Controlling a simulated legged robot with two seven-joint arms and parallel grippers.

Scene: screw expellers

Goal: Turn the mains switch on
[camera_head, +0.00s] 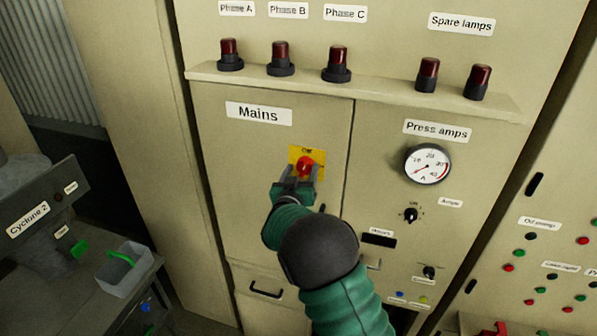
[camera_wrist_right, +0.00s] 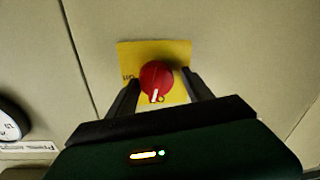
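The mains switch (camera_head: 305,167) is a red rotary knob on a yellow plate (camera_head: 293,153), below the "Mains" label (camera_head: 258,113) on a beige cabinet door. My right gripper (camera_head: 300,180) is in front of the knob. In the right wrist view the knob (camera_wrist_right: 156,79) has a white mark pointing to the bottom of the picture. The two dark fingers of the gripper (camera_wrist_right: 162,88) are spread on either side of the knob, with gaps showing between them and it. The gripper is open. My left gripper is not in view.
Red lamps (camera_head: 281,58) stand on a ledge (camera_head: 350,88) above the door. A round amps gauge (camera_head: 427,164) and a black knob (camera_head: 411,214) are to the right. A grey bin (camera_head: 124,270) and a "Cyclone 2" box (camera_head: 30,220) are at lower left.

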